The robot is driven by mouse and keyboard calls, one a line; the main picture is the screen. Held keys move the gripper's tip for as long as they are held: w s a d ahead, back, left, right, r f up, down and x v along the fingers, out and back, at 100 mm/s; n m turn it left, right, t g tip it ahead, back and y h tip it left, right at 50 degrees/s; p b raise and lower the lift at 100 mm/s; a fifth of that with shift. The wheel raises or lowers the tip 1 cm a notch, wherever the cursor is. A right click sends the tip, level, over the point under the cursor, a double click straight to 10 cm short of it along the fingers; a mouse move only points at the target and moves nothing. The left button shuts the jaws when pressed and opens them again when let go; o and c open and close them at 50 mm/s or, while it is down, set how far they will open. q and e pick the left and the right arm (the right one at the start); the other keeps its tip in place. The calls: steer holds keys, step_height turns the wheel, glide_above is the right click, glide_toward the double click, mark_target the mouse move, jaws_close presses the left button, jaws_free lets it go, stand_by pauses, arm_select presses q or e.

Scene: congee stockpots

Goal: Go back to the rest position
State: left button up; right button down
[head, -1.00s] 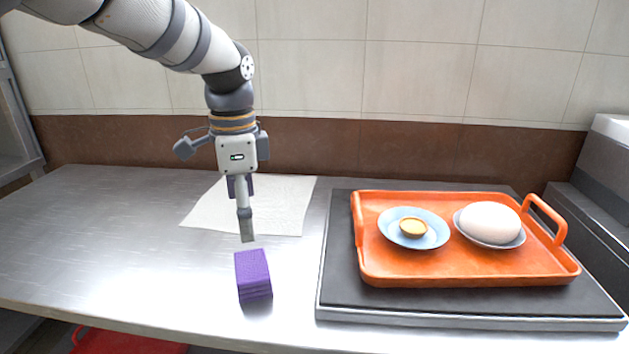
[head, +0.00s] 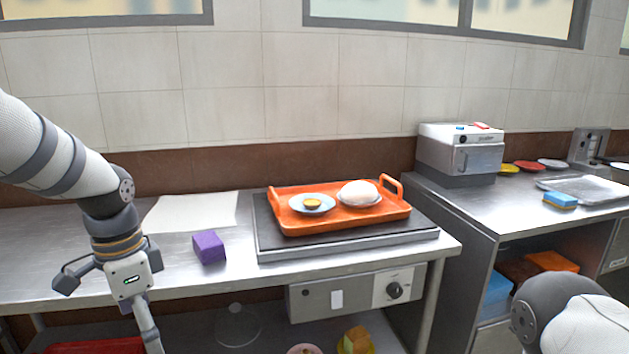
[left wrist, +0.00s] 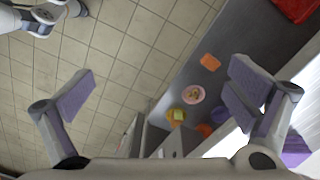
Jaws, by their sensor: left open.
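My left gripper (head: 148,338) hangs at the lower left of the head view, in front of the steel counter's front edge. In the left wrist view its two fingers (left wrist: 160,90) are wide apart with nothing between them. A purple block (head: 209,247) stands on the counter, right of my left gripper and apart from it. A purple shape (left wrist: 296,148) at the right edge of the left wrist view looks like the same block. Part of my right arm shows at the lower right of the head view; its gripper is out of view.
An orange tray (head: 292,229) holding plates, a tart (head: 312,203) and a white bun (head: 359,194) rests on a dark slab (head: 268,241). A white sheet (head: 172,222) lies behind the block. A lower shelf holds food. The tiled floor (left wrist: 115,65) is open.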

arm_select(q)
steer(key=s+d+f+n+g, duration=0.15)
steer(key=s+f, duration=0.25)
steer(key=f, duration=0.5)
steer(key=s+d+f+n, duration=0.2)
steer(key=s+f, duration=0.2)
steer(key=f, duration=0.6)
steer(key=s+f+n, duration=0.3)
steer(key=s, duration=1)
steer(key=s+f+n, duration=0.3)
steer(key=s+f, duration=0.1)
steer(key=s, duration=1)
steer(key=shift+f+g, duration=0.3)
steer(key=shift+g, duration=0.15)
arm_select(e)
steer(key=shift+w+f, duration=0.1)
steer(key=shift+w, duration=0.8)
